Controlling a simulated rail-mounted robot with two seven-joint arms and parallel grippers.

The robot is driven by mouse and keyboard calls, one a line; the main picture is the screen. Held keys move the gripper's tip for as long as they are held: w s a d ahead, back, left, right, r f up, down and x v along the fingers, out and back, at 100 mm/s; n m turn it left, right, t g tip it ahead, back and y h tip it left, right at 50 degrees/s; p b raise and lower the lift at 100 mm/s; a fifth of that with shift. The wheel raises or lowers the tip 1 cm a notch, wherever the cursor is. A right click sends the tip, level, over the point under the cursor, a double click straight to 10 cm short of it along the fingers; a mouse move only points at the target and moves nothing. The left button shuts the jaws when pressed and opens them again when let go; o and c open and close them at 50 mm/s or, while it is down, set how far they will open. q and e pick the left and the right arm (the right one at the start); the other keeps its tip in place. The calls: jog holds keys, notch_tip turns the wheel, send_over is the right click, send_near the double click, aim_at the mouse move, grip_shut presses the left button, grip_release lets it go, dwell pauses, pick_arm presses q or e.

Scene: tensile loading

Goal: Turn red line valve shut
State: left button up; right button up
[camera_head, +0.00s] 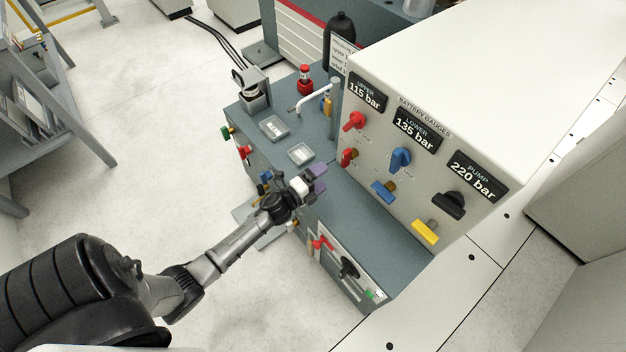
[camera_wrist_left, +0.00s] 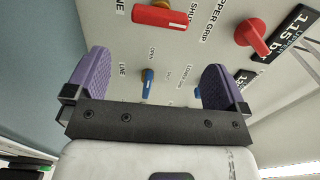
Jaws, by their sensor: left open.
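The red line valve (camera_head: 348,157) is a small red bar handle on the pale upright panel, below the round-stemmed red upper knob. In the left wrist view the valve (camera_wrist_left: 165,17) lies crosswise near the top edge, with "LINE" to its left and "SHUT" to its right. My left gripper (camera_head: 319,179) is open and empty, with purple finger pads, above the grey bench top in front of the panel. In the wrist view the gripper (camera_wrist_left: 155,66) points at the panel, its fingers apart from the red handle. My right gripper is not in view.
The panel also carries a red knob (camera_head: 354,121), blue knob (camera_head: 400,158), blue bar valve (camera_head: 384,191), black knob (camera_head: 449,204) and yellow bar valve (camera_head: 425,232). A grey post (camera_head: 334,98) stands at the panel's left end. Shallow trays (camera_head: 300,153) sit on the bench.

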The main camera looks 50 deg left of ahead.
pick_arm(q)
jog(key=shift+s, duration=1.35)
